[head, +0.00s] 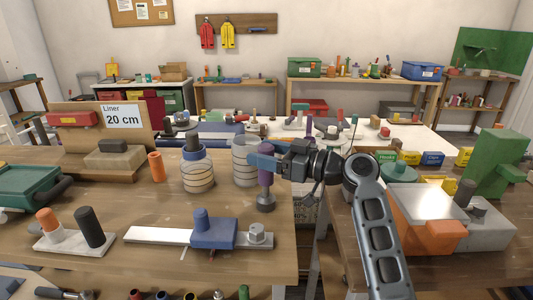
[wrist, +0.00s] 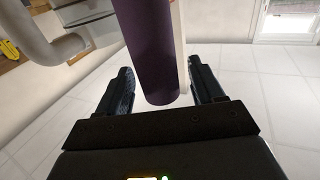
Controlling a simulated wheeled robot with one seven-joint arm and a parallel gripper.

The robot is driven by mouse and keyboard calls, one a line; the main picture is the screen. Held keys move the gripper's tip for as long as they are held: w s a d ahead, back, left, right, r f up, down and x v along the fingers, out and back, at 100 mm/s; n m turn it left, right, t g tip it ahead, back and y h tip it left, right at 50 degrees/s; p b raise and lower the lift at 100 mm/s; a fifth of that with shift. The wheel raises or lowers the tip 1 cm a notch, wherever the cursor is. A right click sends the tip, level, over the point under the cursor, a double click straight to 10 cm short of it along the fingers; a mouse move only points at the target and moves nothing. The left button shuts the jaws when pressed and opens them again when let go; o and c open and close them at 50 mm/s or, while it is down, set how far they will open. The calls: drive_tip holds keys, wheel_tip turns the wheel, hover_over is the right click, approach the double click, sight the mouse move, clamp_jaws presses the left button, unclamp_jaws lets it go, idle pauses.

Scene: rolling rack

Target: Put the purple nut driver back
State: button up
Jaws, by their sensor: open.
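The purple nut driver (head: 265,179) stands upright near the right edge of the left wooden bench in the head view, with a grey round end at the bottom. I cannot tell whether that end touches the bench top. My gripper (head: 264,162) is at the upper part of the purple handle, coming from the right, and a finger hides part of it. In the wrist view the dark purple handle (wrist: 148,50) lies between the two spread fingers of my gripper (wrist: 162,88). The fingers are open, with gaps at both sides of the handle.
A blue block on a metal strip (head: 160,235) lies in front. A gap separates this bench from the right bench, which holds an orange box (head: 415,225) and a green block (head: 488,165).

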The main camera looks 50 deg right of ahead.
drive_tip(key=shift+r, duration=0.25)
drive_tip(key=b+v, duration=0.1)
drive_tip(key=v, duration=0.5)
drive_tip(key=shift+s+d+f+b, duration=0.1)
drive_tip(key=shift+s+f+b, duration=0.1)
drive_tip(key=shift+b, duration=0.1)
drive_tip(key=shift+s+d, duration=0.15)
drive_tip(key=shift+s, duration=0.4)
